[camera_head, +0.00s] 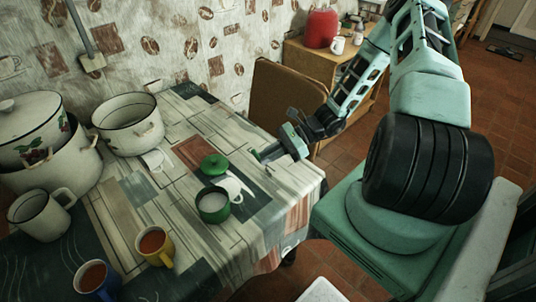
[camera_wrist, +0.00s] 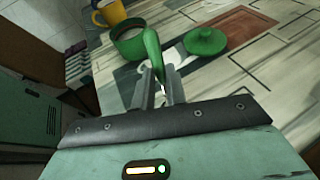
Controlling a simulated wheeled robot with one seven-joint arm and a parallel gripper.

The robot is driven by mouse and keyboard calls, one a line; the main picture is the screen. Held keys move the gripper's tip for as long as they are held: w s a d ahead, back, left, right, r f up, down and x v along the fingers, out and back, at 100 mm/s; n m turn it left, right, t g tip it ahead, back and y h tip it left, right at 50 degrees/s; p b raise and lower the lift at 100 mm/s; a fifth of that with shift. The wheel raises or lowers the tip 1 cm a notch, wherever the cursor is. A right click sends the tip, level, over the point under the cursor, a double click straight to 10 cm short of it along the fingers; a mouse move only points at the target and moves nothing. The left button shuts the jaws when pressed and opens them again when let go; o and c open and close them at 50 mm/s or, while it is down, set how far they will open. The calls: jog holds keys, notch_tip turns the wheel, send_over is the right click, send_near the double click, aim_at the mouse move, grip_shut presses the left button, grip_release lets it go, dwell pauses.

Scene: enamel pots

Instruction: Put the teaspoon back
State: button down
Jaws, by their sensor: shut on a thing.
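The teaspoon (camera_wrist: 152,48) is green and shows in the wrist view, rising from between the fingers of my gripper (camera_wrist: 160,88). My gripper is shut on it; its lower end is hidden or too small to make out. In the head view my gripper (camera_head: 262,157) is above the table's right part, right of the green pot and its lid, and the teaspoon cannot be made out clearly. The small green pot (camera_head: 213,205) stands open with pale contents; it also shows in the wrist view (camera_wrist: 126,46). Its green lid (camera_head: 214,164) lies on the table behind it.
A yellow mug (camera_head: 155,246) and a blue mug (camera_head: 96,278) of reddish drink stand front left. A white mug (camera_head: 40,214), a large pot (camera_head: 130,122) and stacked pots (camera_head: 60,170) fill the left side. A brown chair (camera_head: 284,105) stands behind the table.

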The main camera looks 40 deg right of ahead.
jog(key=c, duration=1.8)
grip_release()
jog(key=shift+f, duration=0.2)
jog(key=shift+c, duration=0.2)
jog(key=o, duration=0.4)
jog(key=shift+r, duration=0.1)
